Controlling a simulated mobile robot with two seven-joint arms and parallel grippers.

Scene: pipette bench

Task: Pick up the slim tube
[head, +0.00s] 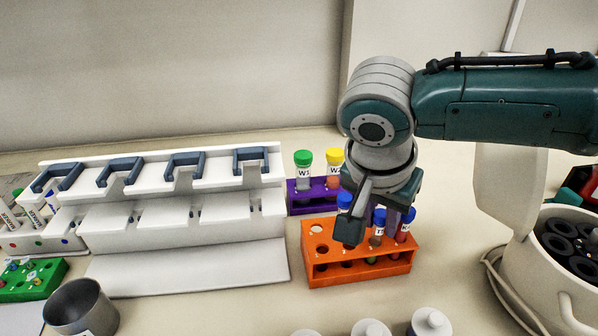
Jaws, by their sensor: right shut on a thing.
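An orange rack (333,278) stands on the bench right of centre and holds several slim tubes with blue caps. My right gripper (378,211) points down over the rack and is shut on the middle slim tube (377,234), which still stands in the rack. Another blue-capped tube (405,226) stands just right of it. A third blue cap (344,200) shows behind the near finger. The fingers and wrist hide part of the rack and tubes. My left gripper is out of view.
A purple rack (300,207) behind holds a green-capped tube (303,168) and a yellow-capped tube (334,166). A white pipette stand (190,262) is at left, a metal cup (80,308) front left. A centrifuge (540,265) stands close at right. White bottles (430,322) are in front.

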